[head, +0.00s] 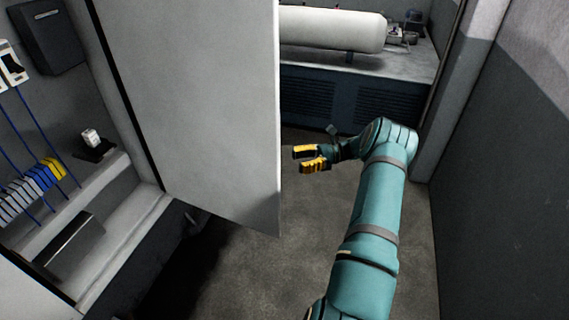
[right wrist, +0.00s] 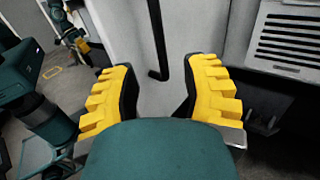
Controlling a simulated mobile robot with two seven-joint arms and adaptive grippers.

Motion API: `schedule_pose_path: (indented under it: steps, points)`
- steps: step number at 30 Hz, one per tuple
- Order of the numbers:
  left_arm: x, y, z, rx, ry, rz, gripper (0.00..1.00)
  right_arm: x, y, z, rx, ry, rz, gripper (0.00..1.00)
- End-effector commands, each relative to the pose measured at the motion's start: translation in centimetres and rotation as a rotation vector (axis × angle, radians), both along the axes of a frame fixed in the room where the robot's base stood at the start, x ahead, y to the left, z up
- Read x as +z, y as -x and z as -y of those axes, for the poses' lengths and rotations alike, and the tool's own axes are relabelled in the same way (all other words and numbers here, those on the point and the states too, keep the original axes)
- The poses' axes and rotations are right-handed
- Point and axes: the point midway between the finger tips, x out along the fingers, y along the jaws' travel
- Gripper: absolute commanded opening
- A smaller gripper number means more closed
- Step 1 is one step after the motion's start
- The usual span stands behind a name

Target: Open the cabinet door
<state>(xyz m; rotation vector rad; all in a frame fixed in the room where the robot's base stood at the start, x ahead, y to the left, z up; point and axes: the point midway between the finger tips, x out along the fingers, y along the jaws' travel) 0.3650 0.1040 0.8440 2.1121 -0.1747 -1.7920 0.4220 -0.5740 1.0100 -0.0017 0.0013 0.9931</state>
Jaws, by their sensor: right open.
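The cabinet door (head: 190,100) is a pale grey panel standing swung out from the cabinet (head: 130,215), whose inside shows at the left in the head view. My right gripper (head: 297,159) is just right of the door's free edge, open and empty, with yellow fingers. In the right wrist view its fingers (right wrist: 164,68) are spread wide. A black bar handle (right wrist: 155,35) on a pale panel shows beyond and between them, apart from the fingers. In the right wrist view, what looks like my left gripper (right wrist: 82,44) is small at the upper left; its jaws are unclear.
Inside the cabinet are blue wires, a row of terminal blocks (head: 35,185) and a dark box (head: 47,35). A white tank (head: 330,28) lies on a bench at the back. A grey wall (head: 510,170) bounds the right. The floor (head: 270,270) between is clear.

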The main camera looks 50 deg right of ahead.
Motion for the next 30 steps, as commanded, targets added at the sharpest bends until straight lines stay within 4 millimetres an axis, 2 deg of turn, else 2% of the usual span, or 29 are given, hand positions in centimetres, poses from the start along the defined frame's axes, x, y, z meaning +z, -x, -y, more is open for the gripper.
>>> schedule_pose_path:
  steps: [3,7,30]
  points:
    - [0.0,0.0,0.0,0.0,0.0,0.0,0.42,-0.1,0.8,1.2,-0.002,-0.001,-0.001,0.46]
    - [0.0,0.0,0.0,0.0,0.0,0.0,0.42,0.0,1.2,1.8,0.0,-0.001,-0.001,0.46]
    - [0.0,0.0,0.0,0.0,0.0,0.0,0.42,0.0,1.2,1.9,-0.001,0.0,0.0,0.46]
